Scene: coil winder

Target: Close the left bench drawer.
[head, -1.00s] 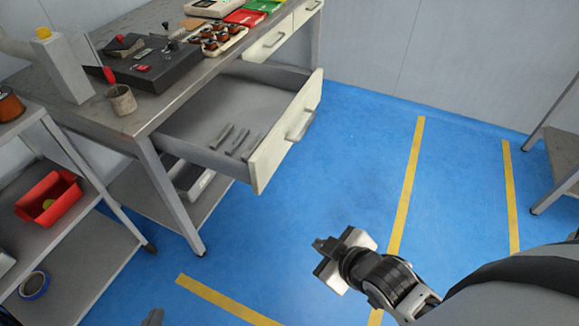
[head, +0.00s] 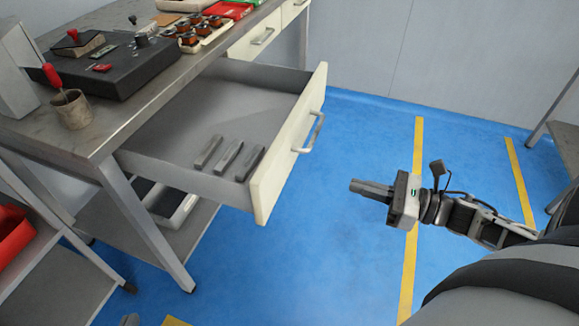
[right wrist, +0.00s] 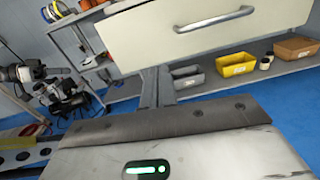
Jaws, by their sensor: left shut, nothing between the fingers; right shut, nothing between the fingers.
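The left bench drawer (head: 285,150) is pulled well out of the bench, with its cream front and metal bar handle (head: 312,132) facing right. Several grey bars (head: 228,157) lie inside it. My right gripper (head: 354,187) is shut and empty, apart from the drawer front, to its right and pointing towards it. In the right wrist view the drawer front (right wrist: 205,35) fills the top, above the gripper's housing. Only a grey tip of my left gripper (head: 130,320) shows at the bottom edge of the head view, away from the drawer.
The bench top (head: 110,125) carries a dark winding device (head: 110,65), a cup (head: 71,110) and a tray of coils (head: 190,35). A second cream drawer (head: 255,42) beyond is shut. A shelf unit with a red bin (head: 12,235) stands left. Blue floor right of the drawer is clear.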

